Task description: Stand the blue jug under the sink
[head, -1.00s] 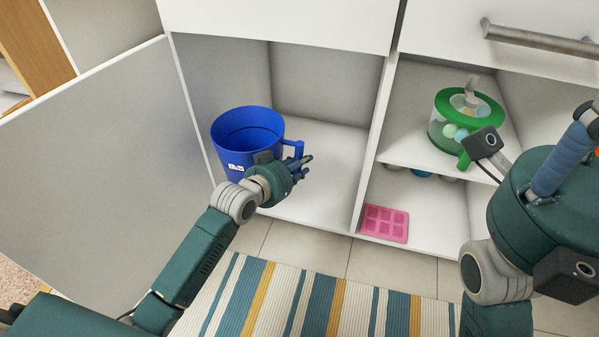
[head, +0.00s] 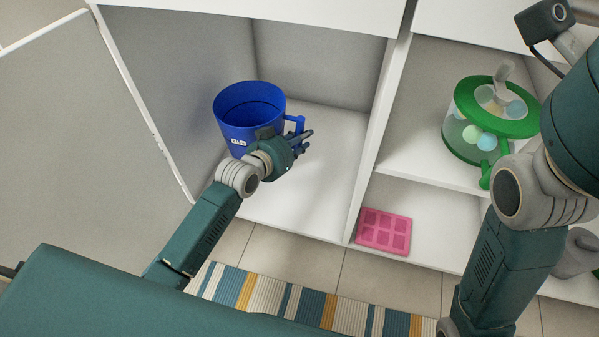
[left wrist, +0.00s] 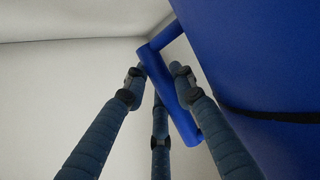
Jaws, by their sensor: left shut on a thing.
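The blue jug (head: 235,125) is upright inside the open left cabinet bay (head: 325,165), near the bay's left wall. It is open at the top, with a small white label on its front. My left gripper (head: 301,141) is at its right side, shut on the jug's handle. In the left wrist view the fingers (left wrist: 162,75) close around the blue handle (left wrist: 177,95), beside the jug's wall (left wrist: 265,60). Whether the jug's base touches the cabinet floor is hidden by my arm. My right arm shows at the right, but its fingers are out of view.
A clear container with a green lid (head: 485,125) stands on the shelf of the right bay. A pink mould (head: 384,231) lies below it. A white divider (head: 380,125) separates the bays. The cabinet door (head: 90,130) is open at left. A striped rug (head: 300,300) lies in front.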

